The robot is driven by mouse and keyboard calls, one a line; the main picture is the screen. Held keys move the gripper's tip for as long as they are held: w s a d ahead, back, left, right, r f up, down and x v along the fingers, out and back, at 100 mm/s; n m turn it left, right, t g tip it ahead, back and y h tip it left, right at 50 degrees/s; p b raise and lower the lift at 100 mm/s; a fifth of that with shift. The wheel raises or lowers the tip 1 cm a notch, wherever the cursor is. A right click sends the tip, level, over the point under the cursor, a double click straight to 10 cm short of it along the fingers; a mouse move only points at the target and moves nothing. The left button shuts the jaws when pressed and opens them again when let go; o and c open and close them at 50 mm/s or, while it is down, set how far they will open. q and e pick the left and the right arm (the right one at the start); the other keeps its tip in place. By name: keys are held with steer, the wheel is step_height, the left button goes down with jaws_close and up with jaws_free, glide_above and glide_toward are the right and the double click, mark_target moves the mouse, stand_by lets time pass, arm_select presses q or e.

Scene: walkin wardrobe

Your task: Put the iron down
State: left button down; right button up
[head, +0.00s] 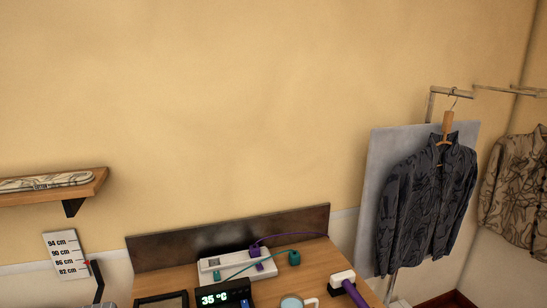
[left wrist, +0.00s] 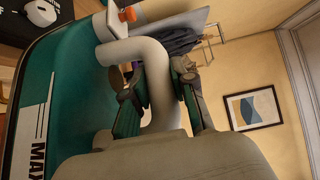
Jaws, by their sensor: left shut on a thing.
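My left gripper (left wrist: 158,82) is shut around this handle, with one dark, green-padded finger on each side. The iron's underside is hidden, so I cannot tell whether it touches anything. Neither the iron nor my left gripper shows in the head view. My right gripper is in neither view.
A shelf (head: 85,193) is at left. A dark jacket (head: 430,205) hangs at right.

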arm_select(q)
steer(key=s+a+f+n+t+y+b, duration=0.1)
steer(key=s+a+n+t+y+b, duration=0.2)
steer(key=a+y, duration=0.6)
steer(key=s+a+n, duration=0.2)
steer(key=n, duration=0.1)
steer(key=shift+f+n+y+b, duration=0.3)
steer(key=shift+y+b, duration=0.1)
stand_by(0.4)
steer(key=shift+d, duration=0.1)
